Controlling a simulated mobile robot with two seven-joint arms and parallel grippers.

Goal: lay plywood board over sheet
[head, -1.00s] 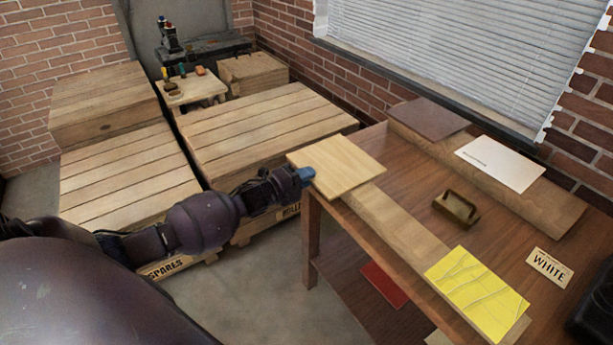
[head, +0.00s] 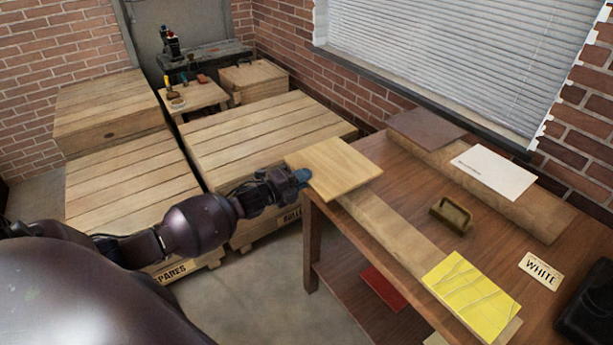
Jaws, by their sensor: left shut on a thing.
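The plywood board (head: 336,168) is a pale square panel at the far left corner of the brown table (head: 395,180). My left gripper (head: 303,177) is shut on its left edge. The board overlaps the far end of a long wooden plank on the table; I cannot tell whether it touches it. A white sheet (head: 493,172) with small print lies on a second plank at the back right. A yellow sheet with curved lines (head: 470,290) lies at the near end of the front plank. My right gripper is not in view.
A dark brown square panel (head: 427,128) lies at the back of the table. A small brass-brown handled block (head: 450,214) stands mid-table, with a WHITE label (head: 540,270) and a black object (head: 588,305) at right. A red piece (head: 384,288) lies on the lower shelf. Wooden crates (head: 265,140) stand at left.

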